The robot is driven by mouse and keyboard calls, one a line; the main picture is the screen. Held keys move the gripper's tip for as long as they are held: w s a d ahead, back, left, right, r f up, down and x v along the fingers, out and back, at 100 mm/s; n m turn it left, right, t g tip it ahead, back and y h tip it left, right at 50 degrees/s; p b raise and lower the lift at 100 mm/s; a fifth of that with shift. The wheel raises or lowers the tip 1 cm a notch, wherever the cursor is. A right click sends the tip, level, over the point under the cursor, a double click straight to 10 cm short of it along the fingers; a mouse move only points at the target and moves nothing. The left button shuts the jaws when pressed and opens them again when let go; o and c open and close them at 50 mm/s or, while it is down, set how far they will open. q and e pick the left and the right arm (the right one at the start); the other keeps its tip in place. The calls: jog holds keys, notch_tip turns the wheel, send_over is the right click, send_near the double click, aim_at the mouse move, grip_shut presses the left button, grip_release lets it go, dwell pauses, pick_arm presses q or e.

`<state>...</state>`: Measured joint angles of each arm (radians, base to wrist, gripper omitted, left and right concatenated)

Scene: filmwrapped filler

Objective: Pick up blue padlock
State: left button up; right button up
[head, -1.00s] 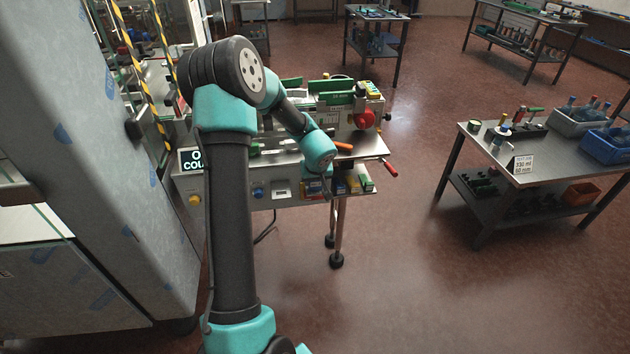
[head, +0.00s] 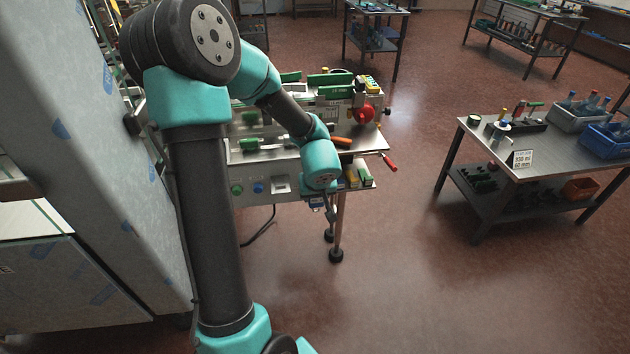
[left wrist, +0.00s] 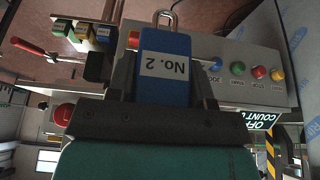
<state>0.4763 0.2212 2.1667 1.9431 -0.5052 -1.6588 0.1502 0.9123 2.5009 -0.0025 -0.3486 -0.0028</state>
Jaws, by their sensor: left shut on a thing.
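The blue padlock (left wrist: 165,94) with a white "No. 2" label and a metal shackle sits between the two fingers of my left gripper (left wrist: 163,78) in the left wrist view. The gripper is shut on its body, and the shackle points away from the palm, toward the top of the picture. In the head view my left gripper (head: 329,211) is small beside the front edge of the machine, and the padlock cannot be made out clearly there. My right gripper is not in view.
The machine's front panel (left wrist: 240,72) with coloured buttons lies beyond the padlock in the wrist view. Small coloured boxes (head: 358,178) sit on a ledge beneath the machine top. A steel table (head: 560,150) with bins stands to the right, with open floor between.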

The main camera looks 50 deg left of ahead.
pick_arm(q)
jog(key=shift+s+d+r, duration=0.1)
jog(key=shift+s+d, duration=0.6)
jog(key=shift+d, duration=0.1)
jog(key=shift+a, duration=0.1)
